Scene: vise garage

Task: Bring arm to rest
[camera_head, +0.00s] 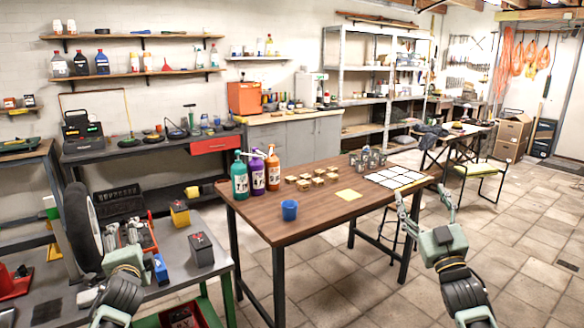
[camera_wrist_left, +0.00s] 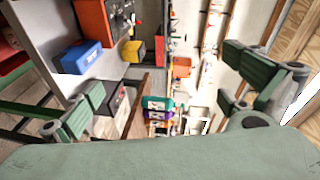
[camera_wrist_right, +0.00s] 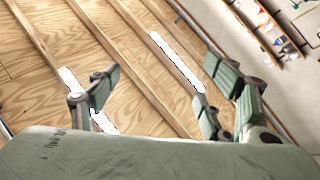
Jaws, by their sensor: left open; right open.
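My left gripper (camera_head: 130,230) is open and empty at the lower left in the head view, in front of or over the grey workbench (camera_head: 175,284); its height above it is hard to judge. Its spread fingers also show in the left wrist view (camera_wrist_left: 163,92). My right gripper (camera_head: 424,203) is open and empty, with fingers pointing up, just right of the wooden table's (camera_head: 262,222) right end in the picture. In the right wrist view its spread fingers (camera_wrist_right: 158,92) stand apart against the wooden ceiling, with nothing between them.
The workbench carries a wheel (camera_head: 80,228), a yellow-and-black box (camera_head: 180,214), a dark box (camera_head: 201,250) and a blue box (camera_head: 160,268). The table holds a blue cup (camera_head: 289,210), bottles (camera_head: 257,173) and small boxes. Tiled floor (camera_head: 345,290) is open between the arms.

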